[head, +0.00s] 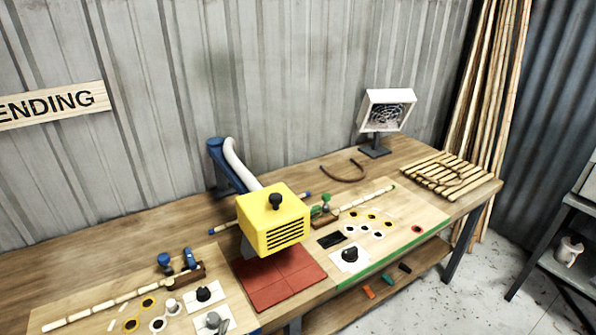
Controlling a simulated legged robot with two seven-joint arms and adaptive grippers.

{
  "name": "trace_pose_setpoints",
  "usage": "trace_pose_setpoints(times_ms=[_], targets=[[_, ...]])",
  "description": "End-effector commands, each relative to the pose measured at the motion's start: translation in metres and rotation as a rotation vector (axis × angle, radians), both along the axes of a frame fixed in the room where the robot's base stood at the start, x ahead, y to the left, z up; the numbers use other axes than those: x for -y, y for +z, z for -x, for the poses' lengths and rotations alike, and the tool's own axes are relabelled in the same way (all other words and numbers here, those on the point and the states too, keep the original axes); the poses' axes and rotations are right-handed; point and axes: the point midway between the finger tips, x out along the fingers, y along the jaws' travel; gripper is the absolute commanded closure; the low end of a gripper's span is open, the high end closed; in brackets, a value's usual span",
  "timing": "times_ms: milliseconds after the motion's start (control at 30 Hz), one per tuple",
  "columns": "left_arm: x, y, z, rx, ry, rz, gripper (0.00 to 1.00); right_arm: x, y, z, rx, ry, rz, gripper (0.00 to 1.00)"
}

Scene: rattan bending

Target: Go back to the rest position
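Neither of my grippers nor arms shows in the head view. The wooden workbench (400,165) runs from the lower left to the right. A yellow box (272,218) with a black knob and dark slots stands above red tiles (280,283) at the bench's middle. A white hose (238,163) and a blue post (216,152) are behind it. A segmented pale rod (95,308) lies at the left by blue clamps (176,261). Another rod (368,199) lies right of the box, by a green clamp (326,199). A curved brown piece (343,175) lies behind it.
A white fan (387,112) stands at the bench's back right, beside a slatted rack (451,175) holding a bent piece. Tall poles (488,95) lean at the back wall. A metal shelf (570,225) stands right, with bare floor (495,275) between.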

Motion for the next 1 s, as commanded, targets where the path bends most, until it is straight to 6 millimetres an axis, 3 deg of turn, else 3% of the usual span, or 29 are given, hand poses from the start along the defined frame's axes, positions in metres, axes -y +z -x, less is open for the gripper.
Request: trace_pose_setpoints(times_ms=[33,100,200,400,633,867,1000], targets=[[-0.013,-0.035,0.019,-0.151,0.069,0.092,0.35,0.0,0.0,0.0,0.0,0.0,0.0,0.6],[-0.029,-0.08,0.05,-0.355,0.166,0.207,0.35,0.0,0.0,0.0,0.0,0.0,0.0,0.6],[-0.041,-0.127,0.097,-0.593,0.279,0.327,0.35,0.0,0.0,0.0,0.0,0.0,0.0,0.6],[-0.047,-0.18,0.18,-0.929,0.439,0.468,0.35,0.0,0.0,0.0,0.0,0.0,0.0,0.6],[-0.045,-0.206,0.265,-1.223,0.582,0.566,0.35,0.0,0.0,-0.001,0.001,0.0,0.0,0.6],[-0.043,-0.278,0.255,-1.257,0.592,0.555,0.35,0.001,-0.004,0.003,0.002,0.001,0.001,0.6],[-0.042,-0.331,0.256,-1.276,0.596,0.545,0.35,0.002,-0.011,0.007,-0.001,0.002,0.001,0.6]])
